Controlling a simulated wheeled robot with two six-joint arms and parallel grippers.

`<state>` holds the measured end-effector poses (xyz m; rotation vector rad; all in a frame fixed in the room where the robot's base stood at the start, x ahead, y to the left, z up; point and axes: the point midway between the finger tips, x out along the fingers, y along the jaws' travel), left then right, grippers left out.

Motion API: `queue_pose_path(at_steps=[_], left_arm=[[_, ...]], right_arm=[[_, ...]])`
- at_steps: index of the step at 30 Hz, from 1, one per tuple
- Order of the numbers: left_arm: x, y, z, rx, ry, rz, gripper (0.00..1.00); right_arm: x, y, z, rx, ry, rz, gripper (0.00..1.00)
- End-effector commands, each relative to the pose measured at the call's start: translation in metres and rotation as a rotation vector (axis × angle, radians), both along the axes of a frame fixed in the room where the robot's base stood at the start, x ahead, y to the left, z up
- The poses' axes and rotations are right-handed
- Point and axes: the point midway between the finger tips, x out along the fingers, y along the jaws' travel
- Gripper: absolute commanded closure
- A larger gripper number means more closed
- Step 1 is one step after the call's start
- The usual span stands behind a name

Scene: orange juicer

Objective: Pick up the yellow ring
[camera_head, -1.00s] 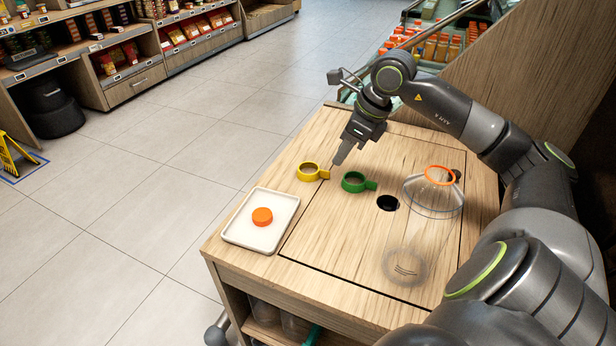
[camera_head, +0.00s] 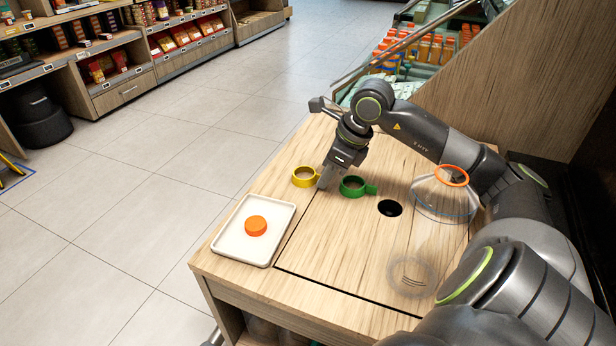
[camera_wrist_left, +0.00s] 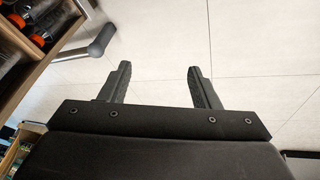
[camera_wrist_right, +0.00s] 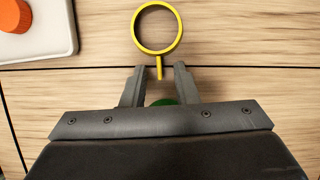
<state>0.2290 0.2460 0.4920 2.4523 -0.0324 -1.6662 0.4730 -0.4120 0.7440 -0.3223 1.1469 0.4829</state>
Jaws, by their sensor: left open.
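The yellow ring (camera_head: 304,184) sits on the wooden table beside the green ring (camera_head: 352,193). In the right wrist view, the yellow ring (camera_wrist_right: 158,51) shows from above, with its short handle pointing toward my right gripper (camera_wrist_right: 159,69). The gripper's two fingertips stand on either side of the handle, with a gap on each side. Part of the green ring (camera_wrist_right: 165,102) shows between the fingers. In the head view, my right gripper (camera_head: 324,184) is low, between the two rings. My left gripper (camera_wrist_left: 158,68) is open and empty above the floor tiles.
A white tray (camera_head: 229,247) with an orange lid (camera_head: 256,226) lies left of the rings. To the right are a dark hole (camera_head: 389,208) in the table and a clear cone with an orange rim (camera_head: 452,185). The table front is mostly bare.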

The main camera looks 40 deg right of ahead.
Motion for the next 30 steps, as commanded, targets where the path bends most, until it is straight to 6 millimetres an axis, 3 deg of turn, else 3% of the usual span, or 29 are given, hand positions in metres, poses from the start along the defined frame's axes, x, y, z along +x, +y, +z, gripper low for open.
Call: queue_pose_path(at_steps=[1,6,20,25,30], left_arm=[[0.000,0.000,0.000,0.000,0.000,0.000,0.44],[0.000,0.000,0.000,0.000,0.000,0.000,0.44],[0.000,0.000,0.001,0.001,0.000,0.000,0.44],[-0.002,0.002,0.000,0.008,0.017,0.003,0.44],[-0.003,0.006,-0.016,0.025,0.076,0.014,0.44]], right_arm=[[0.000,0.000,0.000,0.000,0.000,0.000,0.80],[0.000,0.000,0.000,0.000,0.000,0.000,1.00],[0.000,0.000,0.001,0.000,0.000,0.000,1.00],[0.000,0.000,0.012,-0.001,0.000,0.000,1.00],[0.000,0.000,0.033,-0.001,-0.002,-0.001,1.00]])
